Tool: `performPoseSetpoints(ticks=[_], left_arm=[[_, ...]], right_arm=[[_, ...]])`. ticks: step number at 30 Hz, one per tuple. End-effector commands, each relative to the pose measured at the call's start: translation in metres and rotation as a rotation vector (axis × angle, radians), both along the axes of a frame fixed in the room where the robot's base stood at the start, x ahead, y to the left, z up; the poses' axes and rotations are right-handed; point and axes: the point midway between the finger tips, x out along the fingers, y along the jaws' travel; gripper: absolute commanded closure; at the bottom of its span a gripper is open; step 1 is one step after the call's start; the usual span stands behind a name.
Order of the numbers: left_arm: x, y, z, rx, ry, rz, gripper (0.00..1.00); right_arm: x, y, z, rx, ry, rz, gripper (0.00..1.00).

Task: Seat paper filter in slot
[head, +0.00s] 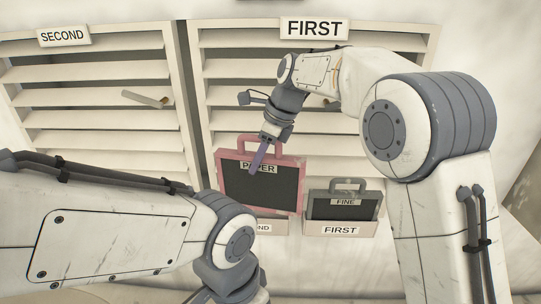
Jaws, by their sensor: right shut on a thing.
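The paper filter (235,185) has a pink frame, a dark panel, a top handle and a label reading PAPER. My right gripper (258,157) comes down from above and is shut on it at its top, partly covering the label. The filter's lower edge is in front of or just above a pale holder (268,227) whose label shows only "ND". I cannot tell whether the filter touches that holder. The grey filter labelled FINE (325,210) stands in the pale holder labelled FIRST (365,230). My left arm crosses the lower left; its gripper is outside the picture.
Two white louvred vents stand behind, the left one marked SECOND (63,36) and the right one FIRST (314,28). A small lever (146,98) sticks out of the left vent. My left forearm lies close to the paper filter's lower left.

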Motion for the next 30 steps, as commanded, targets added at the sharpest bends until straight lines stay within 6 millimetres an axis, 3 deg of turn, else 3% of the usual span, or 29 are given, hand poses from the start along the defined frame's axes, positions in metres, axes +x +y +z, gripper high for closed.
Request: performPoseSetpoints(ticks=[1,3,10,18,30], left_arm=[[0.000,0.000,0.030,0.000,0.000,0.000,0.35],[0.000,0.000,0.047,0.000,0.000,0.000,0.35],[0.000,0.000,0.087,0.000,0.000,-0.001,0.35],[0.000,0.000,0.098,0.001,0.001,-0.001,0.35],[0.000,0.000,0.099,0.001,0.001,-0.001,0.35]], right_arm=[[0.014,0.006,0.011,0.000,0.005,0.023,1.00],[0.030,0.013,0.007,0.000,0.004,0.059,1.00],[0.064,0.029,-0.013,0.005,0.002,0.145,1.00],[0.074,0.035,-0.028,0.008,-0.002,0.181,1.00],[0.074,0.034,-0.027,0.008,-0.002,0.180,1.00]])
